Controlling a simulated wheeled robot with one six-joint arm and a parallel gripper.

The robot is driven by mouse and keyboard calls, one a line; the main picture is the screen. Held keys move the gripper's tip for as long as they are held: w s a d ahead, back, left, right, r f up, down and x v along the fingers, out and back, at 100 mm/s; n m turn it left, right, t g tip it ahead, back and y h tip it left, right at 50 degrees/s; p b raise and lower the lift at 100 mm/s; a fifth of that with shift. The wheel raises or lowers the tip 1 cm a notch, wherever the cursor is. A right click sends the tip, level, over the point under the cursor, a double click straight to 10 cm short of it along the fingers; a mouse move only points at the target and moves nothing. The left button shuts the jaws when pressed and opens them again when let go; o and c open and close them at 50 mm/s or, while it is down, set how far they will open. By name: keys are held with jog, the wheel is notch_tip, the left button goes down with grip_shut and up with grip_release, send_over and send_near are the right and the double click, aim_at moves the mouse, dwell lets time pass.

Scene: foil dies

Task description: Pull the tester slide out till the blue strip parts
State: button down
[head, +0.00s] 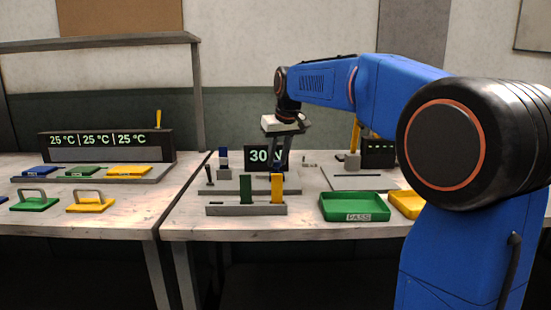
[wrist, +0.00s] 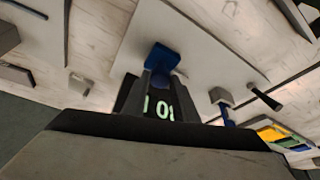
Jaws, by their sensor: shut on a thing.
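The tester has a grey base plate (head: 225,188) and a dark display (head: 254,156) reading 30 N, partly hidden by my gripper. A blue strip (head: 223,157) stands upright in a grey block at its left; it also shows in the wrist view (wrist: 228,116). My gripper (head: 280,166) points down at the tester, just in front of the display. In the wrist view, my gripper (wrist: 162,82) is shut on a blue piece (wrist: 160,52) at the tester plate. Whether this piece is the slide's handle I cannot tell, and the fingers hide part of it.
A grey holder (head: 225,209) with upright green (head: 246,189) and yellow (head: 277,187) strips stands in front. A green PASS tray (head: 355,208) and a yellow tray (head: 405,204) are at right. A black lever (head: 209,175) is left of the blue strip. A gap separates the left table.

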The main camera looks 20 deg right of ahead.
jog(key=c, duration=1.5)
grip_release()
jog(key=shift+o, duration=0.2)
jog(key=v, duration=1.7)
jog(key=shift+r, duration=0.25)
